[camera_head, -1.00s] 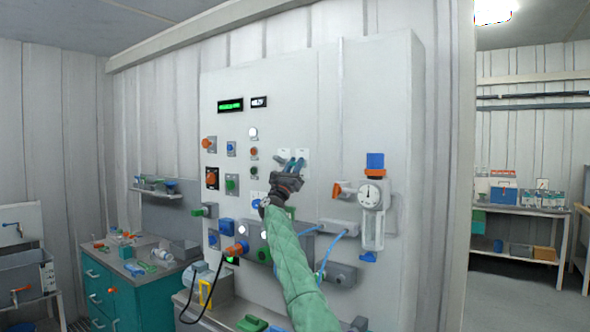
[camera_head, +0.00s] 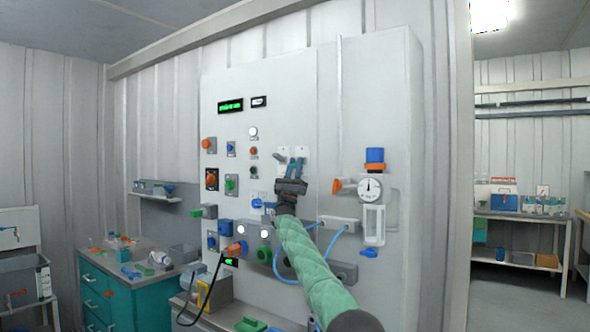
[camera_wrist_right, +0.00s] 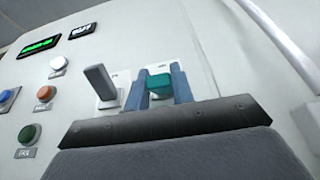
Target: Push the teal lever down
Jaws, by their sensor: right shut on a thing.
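The teal lever (camera_wrist_right: 159,83) sits on a white plate on the panel and shows between my finger pads in the right wrist view. My right gripper (camera_head: 295,165) is at the panel in the head view, and it also shows in the right wrist view (camera_wrist_right: 160,88). It is shut on the teal lever, with one blue-grey finger on each side. In the head view the fingers mostly hide the lever. A grey lever (camera_wrist_right: 101,83) stands on its own plate just left of it, apart from the fingers. My left gripper is out of view.
The panel (camera_head: 300,100) carries buttons and knobs to the left, such as a white button (camera_wrist_right: 58,64). Right of my gripper are an orange valve handle (camera_head: 337,186) and a round gauge (camera_head: 370,189). A blue hose (camera_head: 322,243) runs below, near my arm.

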